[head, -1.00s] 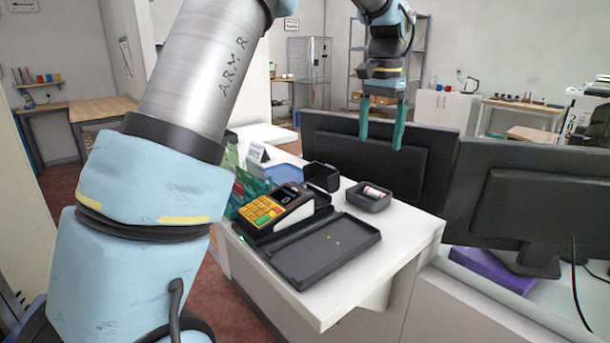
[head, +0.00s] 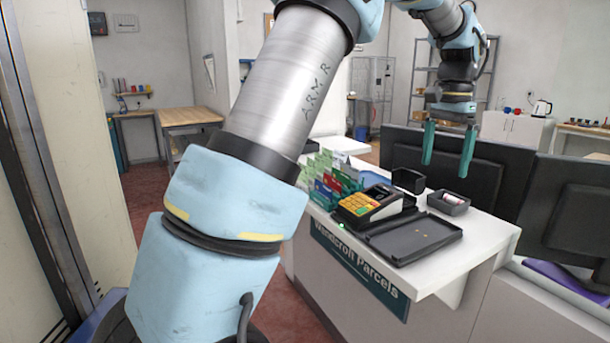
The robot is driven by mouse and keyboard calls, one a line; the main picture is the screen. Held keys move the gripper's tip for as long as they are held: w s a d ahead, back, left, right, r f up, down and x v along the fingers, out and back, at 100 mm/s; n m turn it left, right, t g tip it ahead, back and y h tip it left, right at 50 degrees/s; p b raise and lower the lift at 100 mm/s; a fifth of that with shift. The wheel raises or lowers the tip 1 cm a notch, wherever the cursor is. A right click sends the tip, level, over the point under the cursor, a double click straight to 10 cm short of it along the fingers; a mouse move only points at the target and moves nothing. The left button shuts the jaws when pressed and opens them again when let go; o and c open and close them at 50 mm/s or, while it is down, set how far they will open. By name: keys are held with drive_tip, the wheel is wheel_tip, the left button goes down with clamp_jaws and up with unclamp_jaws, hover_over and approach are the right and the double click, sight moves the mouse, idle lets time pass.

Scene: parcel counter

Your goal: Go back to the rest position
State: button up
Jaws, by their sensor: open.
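My gripper (head: 447,148) hangs from my arm at the upper right of the head view, pointing down. Its two green fingers are apart with nothing between them. It is above the parcel counter (head: 478,262), in front of the dark back of a monitor (head: 490,172). My arm's large links fill the middle and left of the view and hide part of the room.
On the counter are a card terminal (head: 366,204), an open black tray (head: 415,236), a small dark box (head: 448,202) with a small item in it, and a leaflet rack (head: 330,180). A second monitor (head: 570,205) stands at right. Reddish floor shows at left.

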drive_tip(key=a+f+n, duration=0.1)
drive_tip(key=a, duration=0.2)
drive_tip(key=w+a+f+n, duration=0.1)
drive_tip(key=a, duration=0.3)
drive_tip(key=w+a+f, duration=0.1)
drive_tip(key=a, duration=0.2)
drive_tip(key=shift+w+a+f+n+t, duration=0.1)
drive_tip(key=shift+a+f+n+t, duration=0.2)
drive_tip(key=shift+f+n, duration=0.1)
drive_tip(key=a+f+n, duration=0.1)
drive_tip(key=a, duration=0.2)
drive_tip(key=a+f+n, duration=0.1)
drive_tip(key=a, duration=0.2)
drive_tip(key=s+a+f, duration=0.1)
drive_tip(key=a, duration=0.3)
drive_tip(key=shift+f+n, duration=0.35)
drive_tip(key=shift+n, duration=0.05)
drive_tip(key=s+a+f+n, duration=0.2)
drive_tip(key=s+a+f, duration=0.2)
drive_tip(key=s+a, duration=0.2)
drive_tip(key=s+a+f+n+t, duration=0.1)
drive_tip(key=s+a+f+n, duration=0.2)
drive_tip(key=s+a, duration=0.3)
drive_tip(key=a+f, duration=0.1)
drive_tip(key=a, duration=0.3)
drive_tip(key=shift+c, duration=0.2)
